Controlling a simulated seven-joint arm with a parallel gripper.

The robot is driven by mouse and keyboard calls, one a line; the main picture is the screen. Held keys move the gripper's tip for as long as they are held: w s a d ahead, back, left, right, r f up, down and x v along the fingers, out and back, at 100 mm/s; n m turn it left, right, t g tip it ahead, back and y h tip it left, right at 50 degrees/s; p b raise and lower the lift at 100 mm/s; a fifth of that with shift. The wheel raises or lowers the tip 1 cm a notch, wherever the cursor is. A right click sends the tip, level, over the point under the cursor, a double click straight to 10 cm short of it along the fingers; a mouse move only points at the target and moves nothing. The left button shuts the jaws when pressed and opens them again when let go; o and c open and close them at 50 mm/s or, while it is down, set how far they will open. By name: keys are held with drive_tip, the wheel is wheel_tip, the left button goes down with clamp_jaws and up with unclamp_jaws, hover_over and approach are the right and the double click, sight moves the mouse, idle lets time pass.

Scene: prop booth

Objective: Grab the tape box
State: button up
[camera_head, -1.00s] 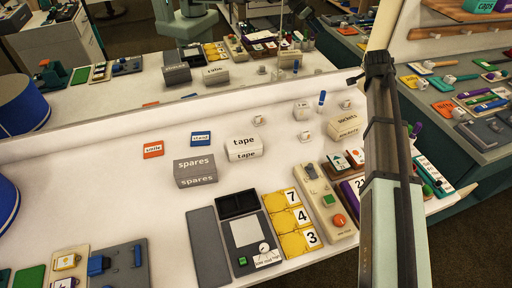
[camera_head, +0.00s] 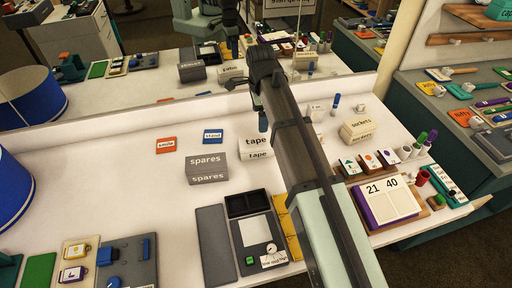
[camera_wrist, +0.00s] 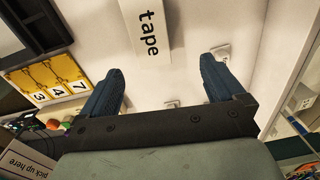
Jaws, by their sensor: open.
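The tape box (camera_head: 252,149) is a cream box with the word "tape" on its top and front. It stands on the white table, partly covered on its right by my arm in the head view. In the wrist view the tape box (camera_wrist: 148,30) lies ahead of and between my fingers, toward the top edge, which cuts it off. My gripper (camera_wrist: 161,75) is open, with two dark blue fingers apart and nothing between them. In the head view one finger of my gripper (camera_head: 263,122) shows just beside the box's upper right; the other is hidden.
A grey spares box (camera_head: 206,168) stands left of the tape box, close by. A cream sockets box (camera_head: 357,131) stands to the right. An orange tile (camera_head: 166,145) and a blue tile (camera_head: 213,136) lie behind. A mirror behind the table repeats these things.

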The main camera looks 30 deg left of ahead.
sight(256, 141)
drive_tip(key=f, duration=0.2)
drive_tip(key=s+f, duration=0.1)
drive_tip(key=f, duration=0.5)
drive_tip(key=shift+s+a+f, duration=0.25)
drive_tip(key=shift+s+a, duration=0.1)
drive_tip(key=shift+s, duration=0.05)
drive_tip(key=shift+d+f, duration=0.2)
drive_tip(key=shift+f, duration=2.45)
drive_tip(key=c, duration=1.2)
